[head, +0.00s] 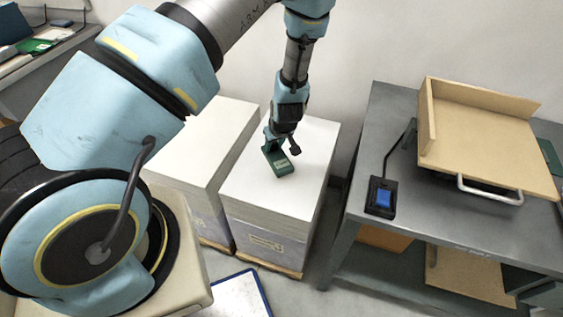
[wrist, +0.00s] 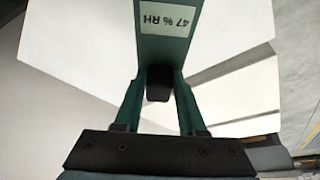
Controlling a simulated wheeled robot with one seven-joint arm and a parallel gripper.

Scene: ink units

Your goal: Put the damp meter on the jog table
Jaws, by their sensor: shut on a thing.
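The damp meter (head: 279,162) is a green block with a pale label. In the wrist view the damp meter (wrist: 166,35) shows its label, "47 % RH", upside down. My gripper (head: 281,143) is over the right-hand white stack, its jaws shut on the meter. In the wrist view my gripper (wrist: 158,84) has its two fingers on either side of a dark part below the label. The meter is at the stack's top; I cannot tell whether it touches. The jog table (head: 480,130), a tan board tray with raised sides, stands on the grey bench at right.
Two white-topped stacks (head: 262,185) stand side by side, a gap between the right one and the grey bench (head: 385,120). A black box with a blue switch (head: 383,197) lies at the bench's front left, its cable running back. A metal handle (head: 490,190) fronts the tray.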

